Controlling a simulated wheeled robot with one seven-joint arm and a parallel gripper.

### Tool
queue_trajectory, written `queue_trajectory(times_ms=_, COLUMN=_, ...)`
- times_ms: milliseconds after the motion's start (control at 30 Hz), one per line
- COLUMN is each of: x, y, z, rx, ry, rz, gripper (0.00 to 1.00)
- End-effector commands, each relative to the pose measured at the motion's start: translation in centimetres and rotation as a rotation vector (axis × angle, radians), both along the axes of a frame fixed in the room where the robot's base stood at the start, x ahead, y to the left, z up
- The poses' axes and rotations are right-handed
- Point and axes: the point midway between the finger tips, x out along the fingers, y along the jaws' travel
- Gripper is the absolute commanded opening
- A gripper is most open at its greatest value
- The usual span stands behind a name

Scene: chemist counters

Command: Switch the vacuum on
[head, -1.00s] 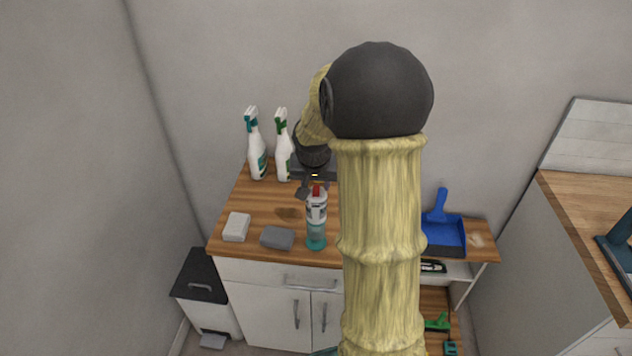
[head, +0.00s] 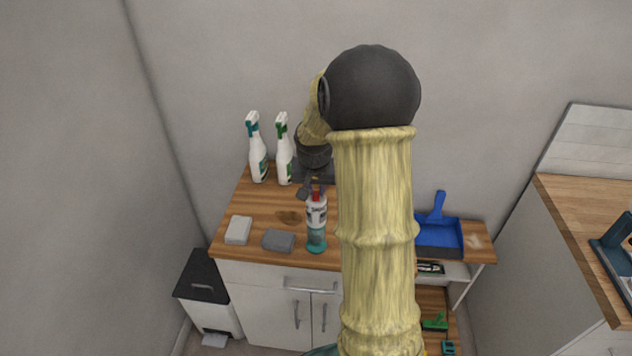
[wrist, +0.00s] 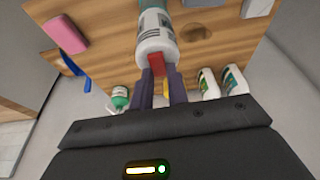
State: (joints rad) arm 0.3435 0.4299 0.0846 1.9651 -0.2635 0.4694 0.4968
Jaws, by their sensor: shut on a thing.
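An upright bottle-like item (head: 316,222), white above and teal below with a red part on top, stands near the front edge of the wooden counter. I cannot tell for sure whether it is the vacuum. My gripper (head: 314,189) is just behind its top, partly hidden by my arm. In the wrist view the white printed body (wrist: 155,35) and the red part (wrist: 156,63) lie at the tips of my gripper (wrist: 161,73). The dark fingers are shut on the red part. Its switch is not clear to see.
White spray bottles (head: 257,148) (head: 284,150) stand at the back left. A white block (head: 238,230) and a grey sponge (head: 278,241) lie left of the item. A blue dustpan (head: 438,230) lies on the right. A black-lidded bin (head: 203,278) stands left of the counter.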

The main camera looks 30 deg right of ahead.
Motion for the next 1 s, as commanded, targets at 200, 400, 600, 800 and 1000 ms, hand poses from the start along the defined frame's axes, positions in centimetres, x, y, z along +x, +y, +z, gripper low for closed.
queue_trajectory(times_ms=200, x=0.28, y=-0.18, z=0.57, rx=0.045, ry=0.072, rz=-0.001, gripper=0.00)
queue_trajectory(times_ms=400, x=0.48, y=-0.28, z=0.41, rx=0.087, ry=0.142, rz=0.000, gripper=0.00)
queue_trajectory(times_ms=600, x=0.55, y=-0.30, z=0.06, rx=0.107, ry=0.173, rz=0.000, gripper=0.00)
queue_trajectory(times_ms=800, x=0.53, y=-0.28, z=-0.06, rx=0.108, ry=0.174, rz=0.001, gripper=0.00)
queue_trajectory(times_ms=1000, x=0.51, y=-0.28, z=-0.06, rx=0.108, ry=0.174, rz=0.001, gripper=0.38)
